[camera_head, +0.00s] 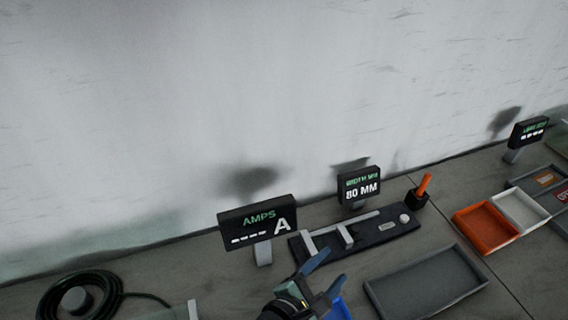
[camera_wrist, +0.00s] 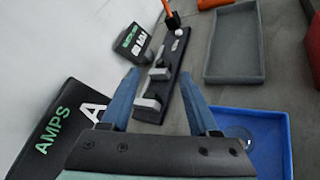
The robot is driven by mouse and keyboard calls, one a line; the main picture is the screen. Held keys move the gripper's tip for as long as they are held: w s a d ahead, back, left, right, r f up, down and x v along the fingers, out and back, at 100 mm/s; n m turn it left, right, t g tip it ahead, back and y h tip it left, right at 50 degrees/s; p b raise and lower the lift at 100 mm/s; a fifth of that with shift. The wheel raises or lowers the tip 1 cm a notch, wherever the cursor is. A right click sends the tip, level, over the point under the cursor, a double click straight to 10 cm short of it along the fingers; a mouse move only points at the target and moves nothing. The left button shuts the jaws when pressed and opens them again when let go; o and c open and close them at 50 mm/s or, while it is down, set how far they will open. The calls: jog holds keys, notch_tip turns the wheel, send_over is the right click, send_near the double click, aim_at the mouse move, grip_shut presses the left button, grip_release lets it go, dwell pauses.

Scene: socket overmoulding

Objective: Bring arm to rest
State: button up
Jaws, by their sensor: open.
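My gripper (camera_head: 322,275) is at the bottom middle of the head view, above the bench. In the wrist view my gripper (camera_wrist: 156,92) shows two blue fingers spread apart with nothing held between them. Behind the fingers lies a black measuring fixture (camera_wrist: 172,65) with grey jaws; it also shows in the head view (camera_head: 378,232). The black AMPS display (camera_head: 257,219) stands left of my gripper in the head view. A blue tray (camera_wrist: 277,122) is beside the right finger in the wrist view and holds a small clear round thing (camera_wrist: 238,135).
A display reading 80 MM (camera_head: 359,187) stands behind the fixture. An empty grey tray (camera_head: 425,283), an orange tray (camera_head: 484,228) and a white tray (camera_head: 519,210) lie to the right. An orange-handled tool (camera_head: 424,186) stands upright. A black cable coil (camera_head: 80,298) lies at left. A wall closes the back.

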jog(key=w+a+r+m+t+y, duration=0.1)
jog(key=w+a+r+m+t, duration=0.3)
jog(key=r, duration=0.7)
jog(key=w+d+r+m+t+y, duration=0.15)
jog(key=r+m, duration=0.35)
jog(key=r, duration=0.6)
jog(key=w+a+r+m+t+y, duration=0.25)
jog(key=r+m, duration=0.25)
jog(key=r, duration=0.6)
jog(key=s+a+r+m+t+y, duration=0.1)
jog(key=s+r+m+t+y, duration=0.1)
jog(key=s+r, duration=0.4)
jog(key=s+a+r+m+t+y, duration=0.1)
jog(key=s+r+m+t, duration=0.4)
jog(key=r, duration=1.2)
jog(key=shift+s+a+r+t+y, duration=0.3)
jog(key=shift+s+a+t+y, duration=0.1)
jog(key=shift+s+a+t, duration=0.45)
jog(key=shift+d, duration=0.1)
jog(key=shift+c, duration=0.9)
jog(key=shift+f, duration=0.1)
